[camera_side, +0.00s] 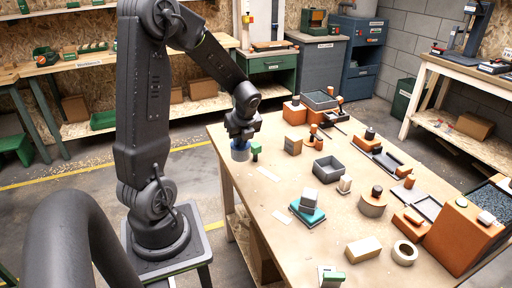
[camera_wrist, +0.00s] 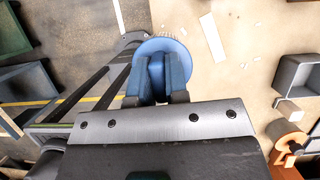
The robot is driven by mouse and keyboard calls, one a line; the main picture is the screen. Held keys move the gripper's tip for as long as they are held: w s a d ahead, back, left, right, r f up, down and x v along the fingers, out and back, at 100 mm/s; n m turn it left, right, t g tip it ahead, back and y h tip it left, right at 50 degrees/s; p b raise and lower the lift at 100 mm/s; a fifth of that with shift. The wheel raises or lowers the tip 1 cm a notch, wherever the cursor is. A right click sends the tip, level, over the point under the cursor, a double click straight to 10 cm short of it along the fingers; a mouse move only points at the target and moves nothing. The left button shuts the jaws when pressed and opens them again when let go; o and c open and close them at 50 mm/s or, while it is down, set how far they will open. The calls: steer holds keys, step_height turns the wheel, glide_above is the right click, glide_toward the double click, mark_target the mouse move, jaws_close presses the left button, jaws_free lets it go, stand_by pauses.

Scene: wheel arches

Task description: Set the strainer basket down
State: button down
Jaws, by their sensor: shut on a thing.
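The strainer basket (camera_side: 240,154) is a round, blue-grey piece at the table's far left edge in the side view. My gripper (camera_side: 240,143) points down over it, with blue fingers shut on its upper middle part. In the wrist view, the pale blue round rim of the strainer basket (camera_wrist: 160,43) shows beyond the fingers of my gripper (camera_wrist: 159,68), which close on a blue part at its middle. The basket looks upright and very low over the tabletop. I cannot tell whether its underside touches the wood. The fingers hide much of its top.
The wooden workbench (camera_side: 290,205) ends just left of the basket. A grey open box (camera_side: 330,168), an orange-brown block (camera_side: 293,144) and several sanding tools lie farther right. Bare wood lies in front.

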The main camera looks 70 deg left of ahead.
steer(key=shift+s+a+r, duration=0.3)
steer(key=shift+s+a, duration=0.05)
steer(key=w+a, duration=0.3)
steer(key=a, duration=0.7)
steer(key=w+a, duration=0.3)
steer(key=a, duration=0.8)
steer(key=shift+w+d+f, duration=0.55)
steer(key=shift+w+f, duration=1.2)
steer(key=shift+w, duration=0.1)
steer(key=shift+w+d+f, duration=0.6)
steer(key=shift+w+f, duration=1.1)
steer(key=shift+w, duration=0.2)
steer(key=shift+w+d+f, duration=0.55)
steer(key=shift+w+f, duration=1.2)
steer(key=shift+w, duration=0.1)
steer(key=shift+f, duration=0.1)
steer(key=c, duration=1.1)
jaws_free()
steer(key=shift+f, duration=0.1)
